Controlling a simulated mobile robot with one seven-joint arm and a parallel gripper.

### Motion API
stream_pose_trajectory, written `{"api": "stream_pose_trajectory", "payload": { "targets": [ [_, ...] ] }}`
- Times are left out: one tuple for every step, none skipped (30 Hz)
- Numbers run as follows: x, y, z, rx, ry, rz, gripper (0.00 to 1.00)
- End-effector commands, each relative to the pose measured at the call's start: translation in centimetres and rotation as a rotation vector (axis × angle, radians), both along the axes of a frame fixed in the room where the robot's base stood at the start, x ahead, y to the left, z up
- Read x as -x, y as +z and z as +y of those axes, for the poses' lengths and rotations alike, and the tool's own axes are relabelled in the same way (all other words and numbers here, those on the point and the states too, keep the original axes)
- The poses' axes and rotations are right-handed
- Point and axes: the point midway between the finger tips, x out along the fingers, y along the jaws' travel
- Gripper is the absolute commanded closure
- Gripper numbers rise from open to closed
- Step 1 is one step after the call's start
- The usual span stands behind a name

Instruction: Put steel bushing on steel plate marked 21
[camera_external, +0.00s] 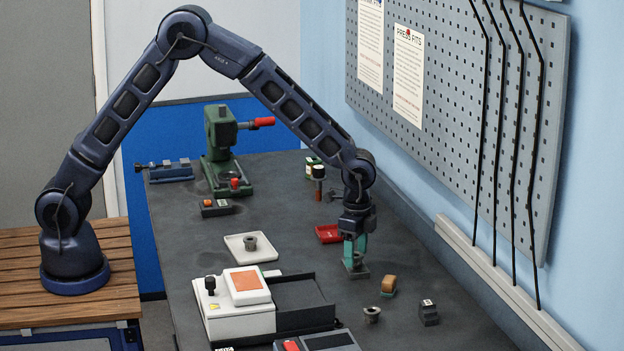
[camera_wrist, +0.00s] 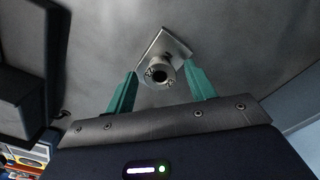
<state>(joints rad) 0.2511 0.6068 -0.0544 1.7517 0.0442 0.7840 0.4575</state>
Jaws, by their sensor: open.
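My gripper (camera_external: 354,268) is open, pointing down low over the bench at right of centre. In the wrist view its teal fingers (camera_wrist: 160,92) are spread apart. A grey steel bushing (camera_wrist: 160,71) shows between and just beyond the fingertips. It appears to sit on a square steel plate (camera_wrist: 176,45), which also shows below my gripper in the external view (camera_external: 360,273). I cannot read any number on the plate. Another grey bushing (camera_external: 251,243) is on a white tray (camera_external: 235,253), and a flanged one (camera_external: 371,314) stands on the bench.
A white instrument (camera_external: 240,322) with an orange screen and a dark box (camera_external: 300,294) stand left of my gripper. A red tray (camera_external: 328,234) and green press (camera_external: 222,150) are farther back.

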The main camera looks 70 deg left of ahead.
Motion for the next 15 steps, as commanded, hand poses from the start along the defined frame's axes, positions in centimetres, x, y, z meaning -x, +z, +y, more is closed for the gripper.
{"api": "stream_pose_trajectory", "payload": {
  "targets": [
    [0.0,0.0,0.0,0.000,0.000,0.000,0.45],
    [0.0,0.0,0.0,0.000,0.000,0.000,0.45],
    [0.0,0.1,0.0,0.000,0.000,0.000,0.45],
    [0.0,0.2,0.0,0.000,0.000,0.000,0.45],
    [0.0,0.3,0.0,0.000,0.000,0.000,0.45],
    [0.0,0.6,0.0,0.000,0.000,0.000,0.45],
    [0.0,0.9,0.0,0.000,0.000,0.000,0.45],
    [0.0,1.2,0.0,0.001,0.000,-0.001,0.45],
    [-0.1,1.8,0.0,0.001,0.000,-0.002,0.45],
    [-0.1,2.3,0.0,0.001,0.000,-0.003,0.45],
    [-0.1,2.9,0.0,0.001,0.001,-0.004,0.45],
    [-0.1,3.6,0.0,0.001,0.001,-0.004,0.45],
    [-0.1,4.2,0.0,0.001,0.001,-0.004,0.45],
    [-0.1,4.8,0.0,0.001,0.001,-0.004,0.45],
    [-0.1,5.6,0.0,0.001,0.001,-0.004,0.45]
  ]
}}
